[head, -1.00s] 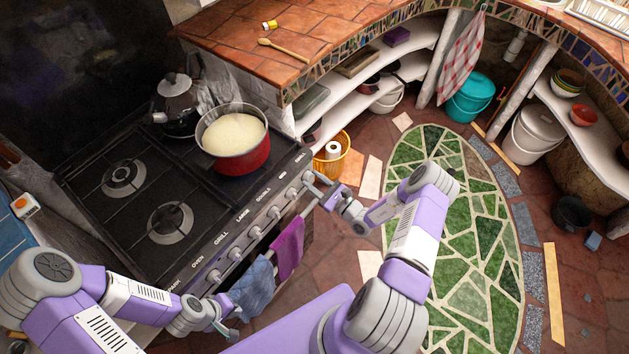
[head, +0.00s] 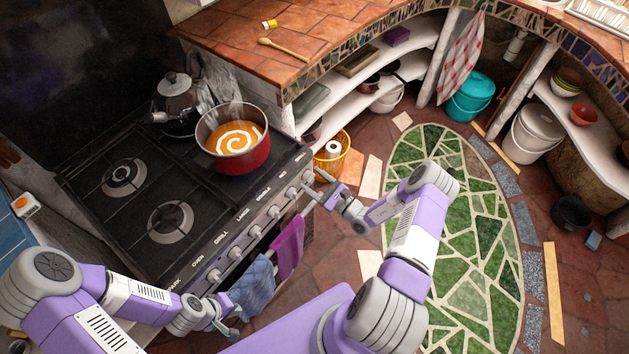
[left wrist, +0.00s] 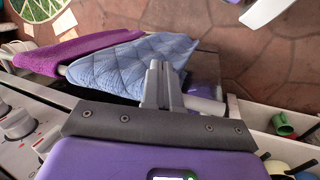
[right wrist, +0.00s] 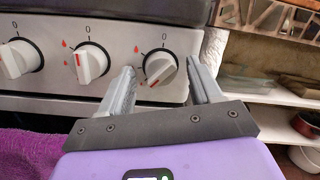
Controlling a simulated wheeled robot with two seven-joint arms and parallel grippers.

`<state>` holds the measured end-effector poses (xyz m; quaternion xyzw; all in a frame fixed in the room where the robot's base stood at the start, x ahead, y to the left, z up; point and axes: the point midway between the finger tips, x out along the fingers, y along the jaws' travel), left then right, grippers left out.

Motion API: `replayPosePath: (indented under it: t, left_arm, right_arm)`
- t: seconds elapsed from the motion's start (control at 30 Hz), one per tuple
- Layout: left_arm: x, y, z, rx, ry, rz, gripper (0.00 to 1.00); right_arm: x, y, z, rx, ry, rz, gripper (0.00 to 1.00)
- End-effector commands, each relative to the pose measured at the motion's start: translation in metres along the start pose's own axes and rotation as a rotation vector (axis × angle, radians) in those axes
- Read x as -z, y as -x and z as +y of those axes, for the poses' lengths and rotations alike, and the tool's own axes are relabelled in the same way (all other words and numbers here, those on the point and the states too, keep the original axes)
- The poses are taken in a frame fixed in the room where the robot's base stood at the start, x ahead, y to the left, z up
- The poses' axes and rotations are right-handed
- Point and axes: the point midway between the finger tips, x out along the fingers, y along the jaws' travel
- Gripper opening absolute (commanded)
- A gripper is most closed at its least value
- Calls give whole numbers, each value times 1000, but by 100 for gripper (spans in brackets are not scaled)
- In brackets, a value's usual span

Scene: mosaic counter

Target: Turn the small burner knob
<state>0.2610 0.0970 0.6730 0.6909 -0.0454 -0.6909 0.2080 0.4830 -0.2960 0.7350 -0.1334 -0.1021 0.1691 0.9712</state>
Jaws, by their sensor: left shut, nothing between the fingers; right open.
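The front panel of the black stove (head: 150,235) carries a row of white-and-grey knobs. In the right wrist view the rightmost knob (right wrist: 160,68) appears between my open fingers, its red mark toward the lower left; I see no contact. It is the knob at the panel's far right end in the head view (head: 307,177); its label is too small to read. My right gripper (right wrist: 160,66) is open and empty, in front of this knob. My left gripper (left wrist: 158,68) is shut and empty, close to the blue quilted cloth (left wrist: 130,66) on the oven rail.
A red pot (head: 245,160) of orange soup with a white spiral steams on the stove, beside a dark kettle (head: 177,105). A purple towel (head: 288,247) hangs on the rail. A yellow basket (head: 340,160) stands by the stove's right corner. The mosaic floor (head: 455,240) is clear.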

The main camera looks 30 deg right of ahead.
Motion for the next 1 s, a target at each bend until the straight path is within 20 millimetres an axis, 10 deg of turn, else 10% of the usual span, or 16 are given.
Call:
replayPosePath:
  t: [0.63, 1.0]
  left_arm:
    - [0, 7, 3, 0, 0, 0, 0]
    - [0, 7, 3, 0, 0, 0, 0]
  right_arm:
    - [0, 69, 0, 2, 0, 2, 64]
    - [0, 76, 0, 0, 0, 0, 64]
